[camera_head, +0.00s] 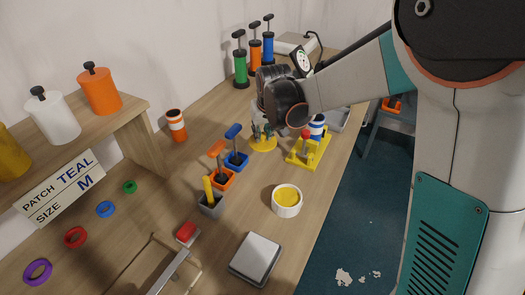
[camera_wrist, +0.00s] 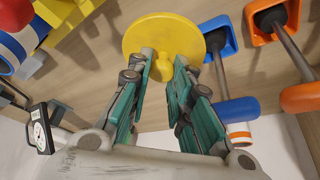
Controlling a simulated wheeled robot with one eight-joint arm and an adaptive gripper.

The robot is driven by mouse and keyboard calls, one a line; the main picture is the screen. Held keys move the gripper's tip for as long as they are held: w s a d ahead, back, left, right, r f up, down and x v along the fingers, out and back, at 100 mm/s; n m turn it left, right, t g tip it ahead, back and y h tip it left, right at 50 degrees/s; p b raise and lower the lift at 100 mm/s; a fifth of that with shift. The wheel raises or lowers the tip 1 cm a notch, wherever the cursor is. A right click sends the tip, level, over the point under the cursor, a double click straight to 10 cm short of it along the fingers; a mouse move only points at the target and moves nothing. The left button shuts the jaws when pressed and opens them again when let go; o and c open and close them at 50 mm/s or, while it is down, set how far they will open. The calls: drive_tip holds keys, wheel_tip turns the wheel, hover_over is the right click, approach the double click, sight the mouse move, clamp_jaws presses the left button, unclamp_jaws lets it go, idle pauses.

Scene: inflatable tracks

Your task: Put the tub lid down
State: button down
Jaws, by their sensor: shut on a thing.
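The tub lid (camera_wrist: 150,32) is a yellow disc with a small yellow knob. My gripper (camera_wrist: 163,66) is shut on the knob, with one teal finger on each side, in the wrist view. In the head view the lid (camera_head: 263,147) shows under my gripper (camera_head: 264,132), left of a yellow stand. I cannot tell whether it touches the bench or hangs just above it. The white tub (camera_head: 286,210) stands open on the bench, nearer the camera, with yellow contents in it.
Orange and blue holders with handled tools (camera_head: 222,177) (camera_head: 236,161) stand left of the lid. The yellow stand (camera_head: 309,150) with a blue-and-white piece is close on its right. A scale (camera_head: 256,258) lies at the front. Some bare bench lies between lid and tub.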

sight(264, 143)
drive_tip(key=shift+f+b, duration=0.9)
drive_tip(key=shift+f, duration=2.2)
drive_tip(key=shift+f, duration=0.15)
drive_tip(key=shift+f+b, duration=0.35)
drive_tip(key=shift+b, duration=0.05)
drive_tip(key=shift+f, duration=0.15)
drive_tip(key=c, duration=1.4)
unclamp_jaws()
drive_tip(key=shift+c, duration=0.2)
